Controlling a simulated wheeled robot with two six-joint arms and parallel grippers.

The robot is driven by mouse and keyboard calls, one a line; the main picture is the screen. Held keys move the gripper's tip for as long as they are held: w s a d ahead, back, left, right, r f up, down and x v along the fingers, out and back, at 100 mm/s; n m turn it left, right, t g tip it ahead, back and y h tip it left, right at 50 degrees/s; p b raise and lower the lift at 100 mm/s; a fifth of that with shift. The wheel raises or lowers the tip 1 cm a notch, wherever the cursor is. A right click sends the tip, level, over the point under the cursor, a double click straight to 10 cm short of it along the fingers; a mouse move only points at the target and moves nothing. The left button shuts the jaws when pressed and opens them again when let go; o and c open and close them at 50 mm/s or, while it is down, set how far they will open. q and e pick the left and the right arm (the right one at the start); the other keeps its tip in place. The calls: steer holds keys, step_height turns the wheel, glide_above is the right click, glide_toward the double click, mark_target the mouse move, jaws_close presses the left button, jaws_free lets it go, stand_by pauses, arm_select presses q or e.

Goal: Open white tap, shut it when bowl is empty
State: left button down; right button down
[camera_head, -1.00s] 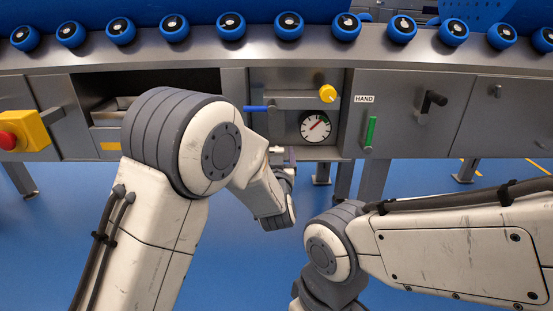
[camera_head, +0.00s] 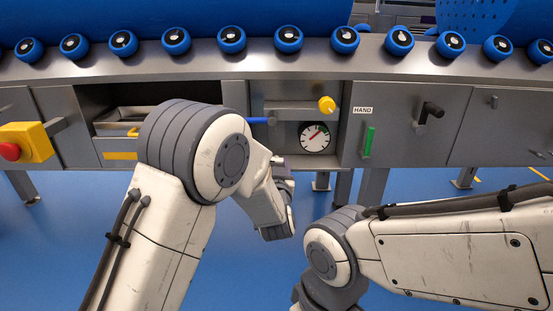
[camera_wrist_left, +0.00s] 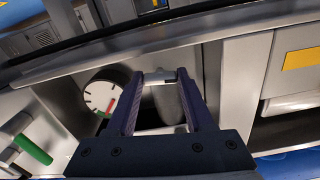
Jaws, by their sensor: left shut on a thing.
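The white tap (camera_wrist_left: 158,77) shows in the left wrist view as a short pale bar across the fingertips, with a grey rounded body behind it. My left gripper (camera_wrist_left: 160,74) has its two purple fingers shut on it, one on each side. In the head view my left gripper (camera_head: 284,164) is partly seen below the panel's lower edge, and my wrist hides the tap there. No bowl can be made out for certain, so I cannot tell whether it is empty. My right arm shows at the lower right, but its gripper is out of view.
Close by on the panel are a round gauge (camera_head: 314,138), a blue lever (camera_head: 256,121), a yellow knob (camera_head: 326,104) and a green handle (camera_head: 368,142). A red button on a yellow box (camera_head: 25,143) is at far left. Blue rollers (camera_head: 231,37) line the top edge.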

arm_select(q)
steer(key=m+p, duration=0.3)
steer(key=p, duration=0.1)
steer(key=shift+r+m, duration=0.15)
steer(key=shift+m, duration=0.15)
steer(key=shift+m+p, duration=0.9)
steer(key=shift+p, duration=0.1)
steer(key=shift+f, duration=0.2)
steer(key=shift+c, duration=1.4)
jaws_free()
